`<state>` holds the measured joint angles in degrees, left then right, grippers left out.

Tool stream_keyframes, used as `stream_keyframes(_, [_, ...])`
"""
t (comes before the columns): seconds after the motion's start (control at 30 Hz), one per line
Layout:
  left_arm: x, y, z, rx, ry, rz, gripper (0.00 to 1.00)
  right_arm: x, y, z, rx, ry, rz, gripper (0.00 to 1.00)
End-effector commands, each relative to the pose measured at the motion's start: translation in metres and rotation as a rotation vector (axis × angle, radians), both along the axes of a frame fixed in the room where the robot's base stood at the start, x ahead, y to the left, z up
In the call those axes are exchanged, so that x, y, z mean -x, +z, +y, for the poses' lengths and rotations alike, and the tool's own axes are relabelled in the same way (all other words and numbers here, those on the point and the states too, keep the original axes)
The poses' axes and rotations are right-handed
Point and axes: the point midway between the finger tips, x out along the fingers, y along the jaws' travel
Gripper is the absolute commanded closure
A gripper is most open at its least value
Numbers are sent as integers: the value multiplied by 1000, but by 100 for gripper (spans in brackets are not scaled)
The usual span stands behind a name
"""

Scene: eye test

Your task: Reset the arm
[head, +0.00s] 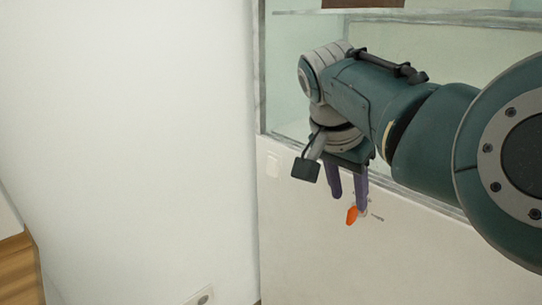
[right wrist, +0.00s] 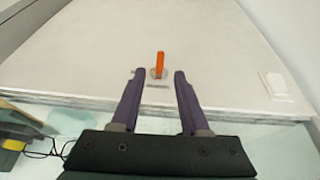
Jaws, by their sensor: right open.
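My right arm comes in from the right in the head view. Its gripper (head: 348,203) points down in front of a white panel, with its two dark purple fingers apart. In the right wrist view the gripper (right wrist: 159,76) is open with nothing held between its fingers. A small orange lever (head: 352,215) on a round grey base sits on the panel by the fingertips. In the right wrist view the orange lever (right wrist: 160,62) stands just beyond the gap between the fingertips; I cannot tell whether a finger touches it. My left gripper is not in view.
The white panel (head: 310,245) is below a glass-walled case (head: 285,75) with a grey frame. A small white plate (head: 273,165) is on the panel. A bare white wall (head: 130,130) fills the left, with a socket (head: 204,296) low down. Wooden flooring (head: 18,268) shows at lower left.

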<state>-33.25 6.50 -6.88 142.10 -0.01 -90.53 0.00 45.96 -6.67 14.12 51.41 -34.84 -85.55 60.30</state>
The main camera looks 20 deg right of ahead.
Motion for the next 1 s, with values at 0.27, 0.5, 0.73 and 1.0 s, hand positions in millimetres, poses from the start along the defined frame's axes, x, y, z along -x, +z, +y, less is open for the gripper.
stream_keyframes(0.27, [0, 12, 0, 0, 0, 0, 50, 4, 24, 9, 1, 1, 1, 55])
stream_keyframes(0.5, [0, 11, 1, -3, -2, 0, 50, 4, 24, 9, 1, 1, 1, 55])
stream_keyframes(0.73, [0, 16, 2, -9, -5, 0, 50, 6, 26, 8, 2, 5, 3, 55])
stream_keyframes(1.0, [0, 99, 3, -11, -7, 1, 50, 65, 63, -11, 30, 235, 53, 55])
